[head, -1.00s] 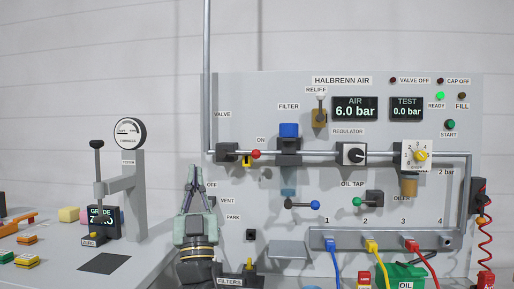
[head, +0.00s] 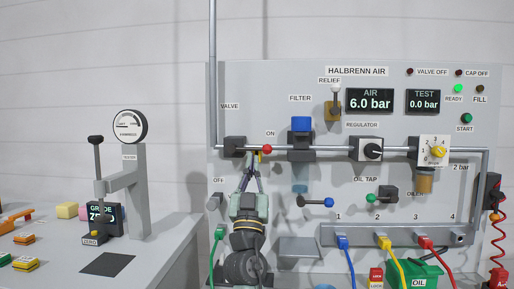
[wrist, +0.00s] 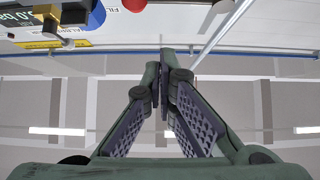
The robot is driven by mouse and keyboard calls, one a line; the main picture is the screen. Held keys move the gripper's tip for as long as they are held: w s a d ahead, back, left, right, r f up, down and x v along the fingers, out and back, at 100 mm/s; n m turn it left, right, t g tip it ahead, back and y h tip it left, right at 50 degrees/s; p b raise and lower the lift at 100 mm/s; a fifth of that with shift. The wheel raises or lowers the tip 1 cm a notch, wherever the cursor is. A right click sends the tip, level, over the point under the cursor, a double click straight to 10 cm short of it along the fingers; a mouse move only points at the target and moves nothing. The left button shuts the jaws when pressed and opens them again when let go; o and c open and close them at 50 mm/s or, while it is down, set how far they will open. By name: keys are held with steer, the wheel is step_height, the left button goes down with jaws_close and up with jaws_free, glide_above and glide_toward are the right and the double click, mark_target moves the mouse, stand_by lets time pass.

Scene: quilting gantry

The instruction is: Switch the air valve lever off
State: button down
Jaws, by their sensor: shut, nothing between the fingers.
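The air valve (head: 234,147) is a dark block on the pipe at the panel's upper left, under the VALVE label. Its lever points right toward the ON label and ends in a red knob (head: 267,149). The knob also shows at the top edge of the wrist view (wrist: 135,4). The OFF label (head: 218,181) is below the valve. My gripper (head: 253,160) is shut and empty, pointing up, its tips just below the lever and left of the knob. I cannot tell whether they touch the lever.
The blue-topped filter (head: 301,124) and regulator (head: 372,149) are right of the lever on the same pipe. A vertical pipe (head: 213,70) rises left of the valve. The air display (head: 369,100) reads 6.0 bar. A gauge stand (head: 138,180) is at the left.

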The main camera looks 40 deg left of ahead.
mark_target(251, 149)
steer(key=p+x, duration=0.4)
steer(key=x, duration=0.6)
steer(key=f+b, duration=0.3)
steer(key=f, duration=0.1)
steer(key=shift+w+a, duration=0.25)
steer(key=shift+w, duration=0.05)
steer(key=shift+b, duration=0.3)
